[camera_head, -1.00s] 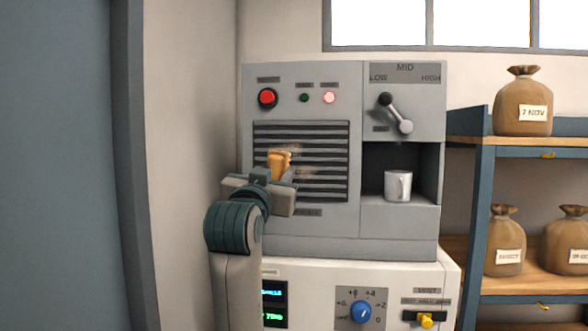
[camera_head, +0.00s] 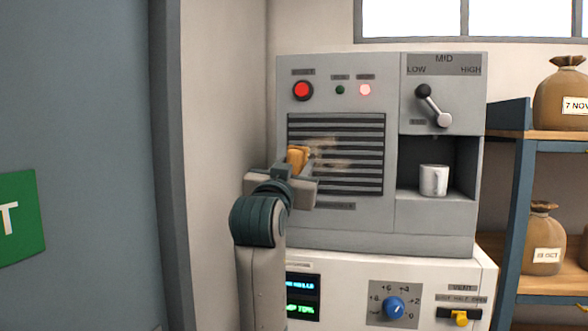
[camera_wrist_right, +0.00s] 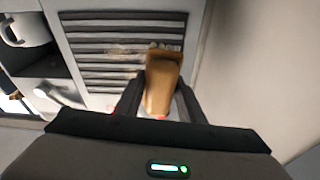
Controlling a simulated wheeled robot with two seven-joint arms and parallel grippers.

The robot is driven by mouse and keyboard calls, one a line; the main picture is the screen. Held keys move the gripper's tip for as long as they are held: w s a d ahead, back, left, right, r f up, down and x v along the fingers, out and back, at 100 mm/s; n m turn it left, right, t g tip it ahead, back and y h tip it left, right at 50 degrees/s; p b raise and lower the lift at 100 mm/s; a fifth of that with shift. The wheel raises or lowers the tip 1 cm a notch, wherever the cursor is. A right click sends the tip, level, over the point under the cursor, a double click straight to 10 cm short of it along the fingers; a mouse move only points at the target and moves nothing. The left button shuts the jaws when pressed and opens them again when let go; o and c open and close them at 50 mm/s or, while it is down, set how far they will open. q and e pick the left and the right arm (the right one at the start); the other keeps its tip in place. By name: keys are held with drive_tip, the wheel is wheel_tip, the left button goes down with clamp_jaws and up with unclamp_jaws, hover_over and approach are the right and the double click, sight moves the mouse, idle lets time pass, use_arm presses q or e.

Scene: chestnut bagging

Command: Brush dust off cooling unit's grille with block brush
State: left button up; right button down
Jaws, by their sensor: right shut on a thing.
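The cooling unit (camera_head: 340,225) is a grey box with a dark slatted grille (camera_head: 355,170) on its front. Pale brown dust (camera_head: 325,163) lies across the middle of the grille; the dust also shows in the right wrist view (camera_wrist_right: 122,50). My right gripper (camera_head: 293,172) is shut on the wooden block brush (camera_head: 297,156), at the grille's left part in the head view. In the right wrist view the brush (camera_wrist_right: 161,82) sits between the dark fingers, its far end over the slats. I cannot tell whether its bristles touch them. My left gripper is not in view.
The unit has a red button (camera_head: 303,90), a lever (camera_head: 433,106) and a niche with a white mug (camera_head: 433,180). It stands on a white cabinet (camera_head: 345,270) with a blue knob (camera_head: 394,308). Shelves with sacks (camera_head: 543,240) stand at right; a wall is close at left.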

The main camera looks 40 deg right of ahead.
sight(351, 159)
drive_tip(key=shift+f+x, duration=0.2)
drive_tip(key=shift+x, duration=0.95)
drive_tip(key=shift+f+x, duration=0.25)
drive_tip(key=shift+x, duration=0.95)
drive_tip(key=shift+f+x, duration=0.2)
drive_tip(key=shift+x, duration=1)
drive_tip(key=shift+s+d, duration=0.6)
drive_tip(key=shift+s, duration=0.15)
drive_tip(key=shift+s+d, duration=0.55)
drive_tip(key=shift+s, duration=0.2)
drive_tip(key=shift+s+d, duration=1.35)
drive_tip(key=shift+s, duration=0.1)
drive_tip(key=shift+s+d, duration=1.25)
drive_tip(key=shift+s, duration=0.1)
